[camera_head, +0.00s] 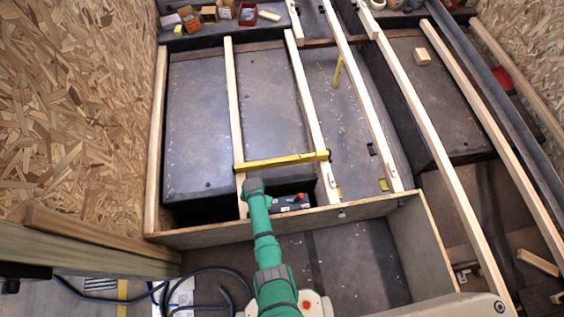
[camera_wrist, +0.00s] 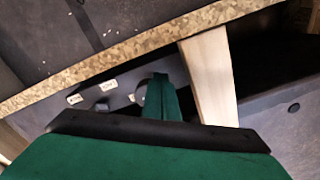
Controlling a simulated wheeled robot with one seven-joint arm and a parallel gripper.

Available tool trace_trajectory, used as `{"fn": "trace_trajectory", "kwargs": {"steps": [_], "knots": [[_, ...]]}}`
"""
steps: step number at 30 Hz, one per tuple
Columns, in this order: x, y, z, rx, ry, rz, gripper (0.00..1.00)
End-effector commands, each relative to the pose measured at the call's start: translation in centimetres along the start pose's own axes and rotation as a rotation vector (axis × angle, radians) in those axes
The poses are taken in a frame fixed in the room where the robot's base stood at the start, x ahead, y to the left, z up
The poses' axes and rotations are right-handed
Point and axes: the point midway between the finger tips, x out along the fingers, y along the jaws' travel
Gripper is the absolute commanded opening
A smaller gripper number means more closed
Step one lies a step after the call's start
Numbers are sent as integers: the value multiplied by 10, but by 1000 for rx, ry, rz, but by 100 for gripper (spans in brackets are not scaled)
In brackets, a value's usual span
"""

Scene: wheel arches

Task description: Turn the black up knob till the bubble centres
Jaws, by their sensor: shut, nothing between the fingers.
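A yellow spirit level (camera_head: 283,161) lies across two wooden battens in the head view; its bubble is too small to read. A dark control unit (camera_head: 290,203) with a red part sits below it, partly hidden by my arm. In the wrist view a grey panel (camera_wrist: 90,112) carries small white labels that I cannot read. A dark knob (camera_wrist: 101,106) shows on it. Another dark rounded shape lies partly behind my green fingers. I cannot tell which is the up knob. My gripper (camera_wrist: 162,98) is shut and empty, close over the panel; whether it touches anything is unclear.
A wooden board edge (camera_wrist: 130,55) crosses above the panel, and a pale batten (camera_wrist: 210,80) stands close right of my fingers. In the head view, more battens (camera_head: 398,100) run lengthwise. A yellow stick (camera_head: 338,72) and small boxes (camera_head: 190,18) lie farther back.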

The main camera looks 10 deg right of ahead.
Motion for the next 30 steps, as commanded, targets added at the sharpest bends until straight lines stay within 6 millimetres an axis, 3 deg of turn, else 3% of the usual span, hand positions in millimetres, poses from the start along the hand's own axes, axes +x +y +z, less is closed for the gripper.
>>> {"fn": "trace_trajectory", "kwargs": {"steps": [8, 24, 30], "knots": [[-3, -2, 5, 0, 0, 0, 0], [-54, -2, 6, 0, 0, 0, 0], [-60, -2, 6, 0, -1, 1, 0]]}}
